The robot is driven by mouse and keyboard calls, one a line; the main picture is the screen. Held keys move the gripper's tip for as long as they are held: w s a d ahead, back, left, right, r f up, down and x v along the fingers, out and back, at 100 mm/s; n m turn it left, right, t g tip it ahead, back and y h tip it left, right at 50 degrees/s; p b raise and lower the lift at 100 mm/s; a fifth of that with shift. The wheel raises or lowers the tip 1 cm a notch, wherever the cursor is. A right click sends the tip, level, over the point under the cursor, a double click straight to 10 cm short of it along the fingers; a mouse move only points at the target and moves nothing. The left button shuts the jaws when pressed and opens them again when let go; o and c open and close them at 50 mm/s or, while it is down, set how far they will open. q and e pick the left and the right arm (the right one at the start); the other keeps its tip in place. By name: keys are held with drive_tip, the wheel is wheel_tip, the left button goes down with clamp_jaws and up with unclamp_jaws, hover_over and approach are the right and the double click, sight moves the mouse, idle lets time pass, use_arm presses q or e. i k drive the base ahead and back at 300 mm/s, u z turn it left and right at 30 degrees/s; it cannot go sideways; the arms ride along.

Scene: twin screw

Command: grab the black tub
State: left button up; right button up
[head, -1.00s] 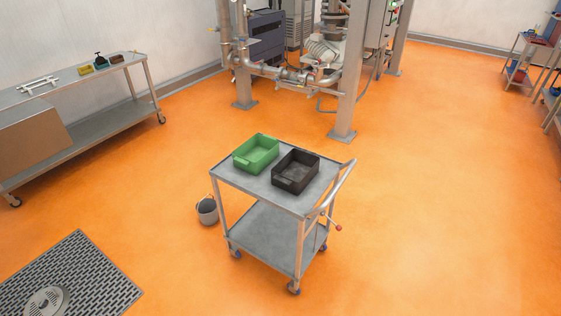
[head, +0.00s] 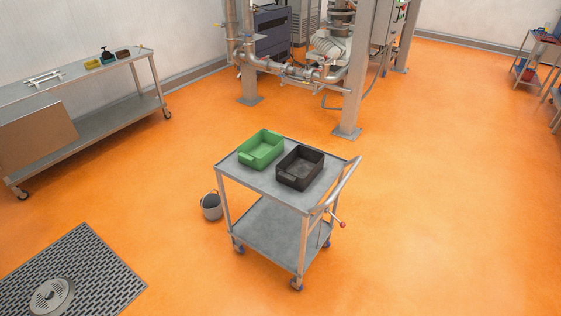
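The black tub (head: 300,168) is an open rectangular box and looks empty. It sits upright on the top shelf of a grey metal cart (head: 262,182), on the right half, near the cart's handle. A green tub (head: 261,149) of similar shape stands to its left on the same shelf, close beside it. Neither of my grippers shows in the head view.
The cart's push handle (head: 345,182) is on its right side. A grey bucket (head: 211,206) stands on the floor left of the cart. A floor grate (head: 100,272) lies at the lower left, a steel table (head: 105,78) at the upper left. Orange floor is clear in front and right.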

sight(297, 170)
drive_tip(key=u, duration=0.2)
drive_tip(key=i, duration=0.35)
drive_tip(key=u, duration=0.65)
drive_tip(key=i, duration=1.7)
drive_tip(key=z, duration=0.45)
